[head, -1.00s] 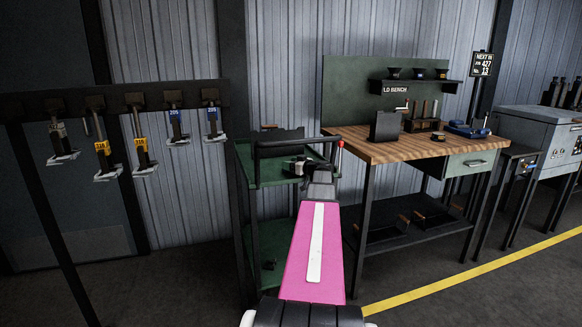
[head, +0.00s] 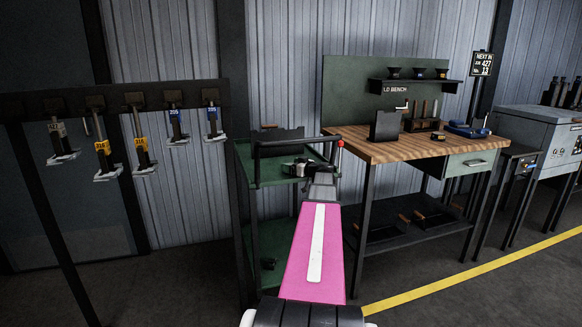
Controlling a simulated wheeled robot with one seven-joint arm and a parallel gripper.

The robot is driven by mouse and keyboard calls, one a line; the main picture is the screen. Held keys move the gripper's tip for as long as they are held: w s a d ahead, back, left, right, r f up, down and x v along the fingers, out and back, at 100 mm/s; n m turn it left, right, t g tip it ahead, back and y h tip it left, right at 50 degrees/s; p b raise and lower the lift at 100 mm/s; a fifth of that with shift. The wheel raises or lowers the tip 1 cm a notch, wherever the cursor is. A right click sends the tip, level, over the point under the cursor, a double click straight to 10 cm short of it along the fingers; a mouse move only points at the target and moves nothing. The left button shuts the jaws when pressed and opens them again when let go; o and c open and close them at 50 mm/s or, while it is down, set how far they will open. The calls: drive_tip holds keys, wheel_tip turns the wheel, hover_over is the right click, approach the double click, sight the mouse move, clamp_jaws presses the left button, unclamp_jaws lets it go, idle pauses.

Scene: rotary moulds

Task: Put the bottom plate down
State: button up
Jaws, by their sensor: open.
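A dark plate (head: 279,137) stands upright on the top of the green trolley, partly behind the trolley's dark handle bar. A similar dark plate (head: 385,125) stands on the wooden bench. I cannot tell from markings which one is the bottom plate. My gripper (head: 292,168) is open, low in front of the trolley plate near the trolley's top. My wrist and arm hide part of that area, so I cannot see whether the fingers touch anything.
The green trolley (head: 243,165) stands left of the wooden bench (head: 440,146), which carries tools and a blue vice (head: 466,130). Tagged tools hang from a dark rack (head: 70,102) at the left. Open floor lies in front, with a yellow line (head: 470,272).

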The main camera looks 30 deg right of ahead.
drive_tip(key=v, duration=1.1)
drive_tip(key=shift+s, duration=0.2)
